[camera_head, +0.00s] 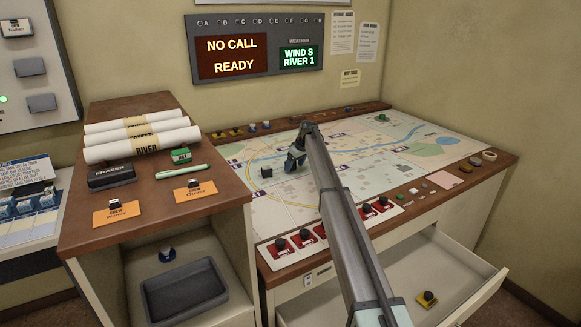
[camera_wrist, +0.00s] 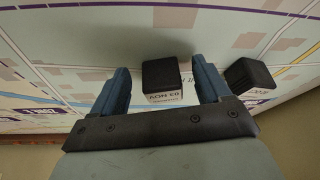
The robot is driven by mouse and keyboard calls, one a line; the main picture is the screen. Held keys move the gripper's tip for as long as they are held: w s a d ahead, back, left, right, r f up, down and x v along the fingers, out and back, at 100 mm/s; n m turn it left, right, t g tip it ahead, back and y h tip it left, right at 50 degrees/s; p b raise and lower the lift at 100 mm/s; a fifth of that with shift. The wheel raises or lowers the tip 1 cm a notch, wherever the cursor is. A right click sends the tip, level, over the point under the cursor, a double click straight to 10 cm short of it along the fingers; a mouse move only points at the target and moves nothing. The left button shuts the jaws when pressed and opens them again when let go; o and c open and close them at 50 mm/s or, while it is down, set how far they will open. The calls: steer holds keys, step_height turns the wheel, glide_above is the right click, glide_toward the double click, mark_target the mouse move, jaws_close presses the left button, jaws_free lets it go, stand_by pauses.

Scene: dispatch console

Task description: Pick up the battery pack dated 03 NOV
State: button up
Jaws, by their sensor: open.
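A black battery pack with a white label (camera_wrist: 163,76) stands on the map in the wrist view. Its label appears upside down and reads 03 NOV. My gripper (camera_wrist: 159,66) is open, with one blue finger on each side of this pack; contact cannot be told. A second black pack (camera_wrist: 248,76) is just outside the right finger, its label too small to read. In the head view my gripper (camera_head: 295,160) is low over the map, and one black pack (camera_head: 266,171) shows to its left. The other pack is hidden there.
The map table (camera_head: 405,157) has a row of red switches (camera_head: 306,237) at its front and small items along its right edge. An open drawer (camera_head: 470,290) juts out below. A cabinet with rolled maps (camera_head: 140,141) stands left.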

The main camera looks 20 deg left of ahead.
steer(key=shift+a+f, duration=0.1)
steer(key=shift+f, duration=0.2)
steer(key=shift+c, duration=0.4)
steer(key=c, duration=1.1)
